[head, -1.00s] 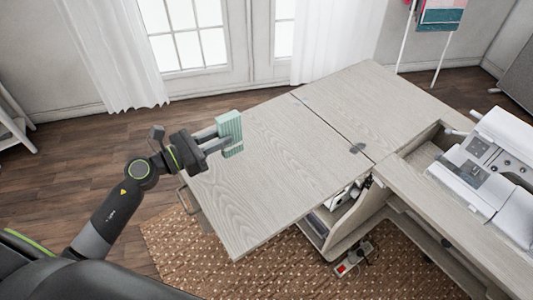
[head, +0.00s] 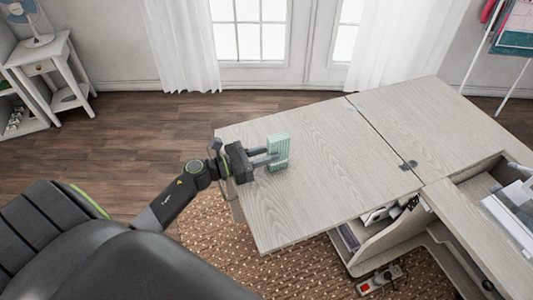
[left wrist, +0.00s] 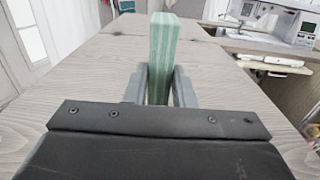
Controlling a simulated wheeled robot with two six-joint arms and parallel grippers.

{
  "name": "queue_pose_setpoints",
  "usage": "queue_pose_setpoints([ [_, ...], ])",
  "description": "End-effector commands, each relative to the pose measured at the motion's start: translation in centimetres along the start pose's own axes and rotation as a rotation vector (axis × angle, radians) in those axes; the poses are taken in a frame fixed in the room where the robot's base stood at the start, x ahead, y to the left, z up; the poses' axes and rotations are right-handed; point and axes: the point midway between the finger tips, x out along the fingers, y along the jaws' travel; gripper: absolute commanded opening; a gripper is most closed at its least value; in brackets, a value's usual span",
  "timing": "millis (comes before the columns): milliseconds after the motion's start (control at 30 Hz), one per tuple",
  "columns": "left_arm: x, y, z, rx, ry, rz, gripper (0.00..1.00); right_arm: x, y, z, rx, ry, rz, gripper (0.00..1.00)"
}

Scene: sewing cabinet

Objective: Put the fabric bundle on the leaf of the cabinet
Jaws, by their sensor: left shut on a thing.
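The fabric bundle (head: 279,151) is a pale green striped block standing upright. My left gripper (head: 268,158) is shut on it, with one finger on each side. In the left wrist view the bundle (left wrist: 163,50) rises between the two fingers (left wrist: 160,88). The cabinet leaf (head: 310,190) is a light wood-grain panel, and the bundle is over its left part. I cannot tell whether the bundle's bottom touches the leaf. My right gripper is not in view.
A hinged seam joins the leaf to another panel (head: 430,115). A white sewing machine (head: 515,205) sits in the cabinet at right; it also shows in the left wrist view (left wrist: 285,25). The leaf around the bundle is clear.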

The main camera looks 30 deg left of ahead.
Motion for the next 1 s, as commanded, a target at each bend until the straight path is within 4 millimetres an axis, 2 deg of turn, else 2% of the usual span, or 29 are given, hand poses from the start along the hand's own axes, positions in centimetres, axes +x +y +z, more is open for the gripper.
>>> queue_pose_setpoints([
  [167,0.0,0.0,-0.4,0.001,0.0,0.0,0.01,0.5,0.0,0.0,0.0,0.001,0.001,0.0],
  [200,0.0,0.0,-0.2,0.001,0.0,0.0,0.27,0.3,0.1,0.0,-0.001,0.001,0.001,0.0],
  [333,0.0,0.0,-0.2,0.0,0.0,0.0,0.44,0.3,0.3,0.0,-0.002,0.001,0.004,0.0],
  [733,0.0,0.0,0.3,0.0,0.0,0.0,0.45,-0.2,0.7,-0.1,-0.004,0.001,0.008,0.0],
  [1000,-4.9,0.0,-0.5,0.002,0.006,-0.001,0.45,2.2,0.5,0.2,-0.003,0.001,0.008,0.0],
])
